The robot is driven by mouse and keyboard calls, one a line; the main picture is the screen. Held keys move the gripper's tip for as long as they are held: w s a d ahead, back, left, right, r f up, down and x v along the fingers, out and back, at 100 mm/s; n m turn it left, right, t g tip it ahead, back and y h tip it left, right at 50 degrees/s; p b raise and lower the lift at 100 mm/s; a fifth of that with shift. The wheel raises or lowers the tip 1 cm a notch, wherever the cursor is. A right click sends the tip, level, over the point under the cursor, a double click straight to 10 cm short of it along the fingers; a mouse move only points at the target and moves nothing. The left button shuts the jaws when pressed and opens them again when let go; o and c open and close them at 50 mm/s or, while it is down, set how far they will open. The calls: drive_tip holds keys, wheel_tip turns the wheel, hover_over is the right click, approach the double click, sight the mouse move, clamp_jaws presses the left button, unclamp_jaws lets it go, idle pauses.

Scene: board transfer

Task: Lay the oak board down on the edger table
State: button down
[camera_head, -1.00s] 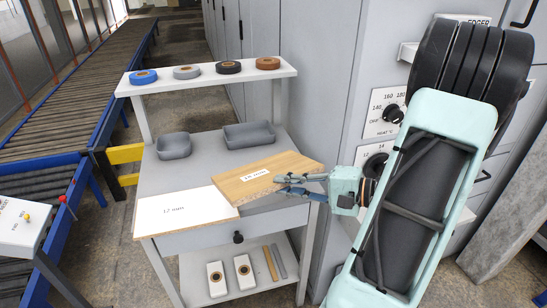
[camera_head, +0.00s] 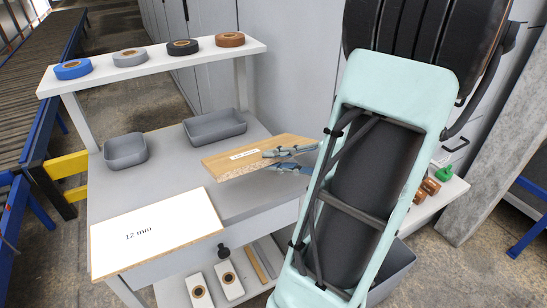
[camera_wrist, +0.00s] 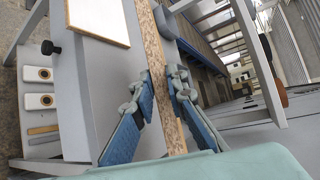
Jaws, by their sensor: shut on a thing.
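The oak board (camera_head: 240,160), with a white label, is at the right side of the grey worktable. My gripper (camera_head: 287,160) is shut on its right edge, one finger above and one below. In the wrist view the board (camera_wrist: 158,70) shows edge-on, with a chipboard core, between the blue finger pads (camera_wrist: 160,105). The board looks held above the worktable surface (camera_head: 160,180); the exact gap is hard to tell. I cannot tell from the head view which surface is the edger table. My arm hides part of the right side.
A white board marked 12 mm (camera_head: 155,240) lies on the worktable's front left. Two grey bins (camera_head: 125,150) stand behind. A raised shelf (camera_head: 100,84) holds several tape rolls. At right, a white ledge (camera_head: 452,190) carries small brown and green items. Grey cabinets stand behind.

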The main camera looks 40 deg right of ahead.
wheel_tip(320, 180, down, 6)
drive_tip(key=b, duration=0.4)
drive_tip(key=shift+f, duration=0.25)
drive_tip(key=shift+f+b, duration=0.3)
drive_tip(key=shift+b, duration=0.1)
drive_tip(key=c, duration=1.8)
unclamp_jaws()
drive_tip(key=shift+c, duration=0.2)
drive_tip(key=shift+o, duration=0.2)
drive_tip(key=shift+r, duration=0.15)
drive_tip(key=g+h+p, duration=0.1)
drive_tip(key=g+p, duration=0.1)
drive_tip(key=p, duration=0.1)
drive_tip(key=g+h+p, duration=0.1)
drive_tip(key=g+p, duration=0.1)
drive_tip(key=p, duration=0.2)
drive_tip(key=r+g+h+p, duration=0.1)
drive_tip(key=g+p, duration=0.1)
drive_tip(key=p, duration=0.2)
drive_tip(key=shift+s+d, duration=0.1)
drive_tip(key=shift+s, duration=0.2)
drive_tip(key=shift+g+p, duration=0.5)
drive_tip(key=shift+p, duration=0.3)
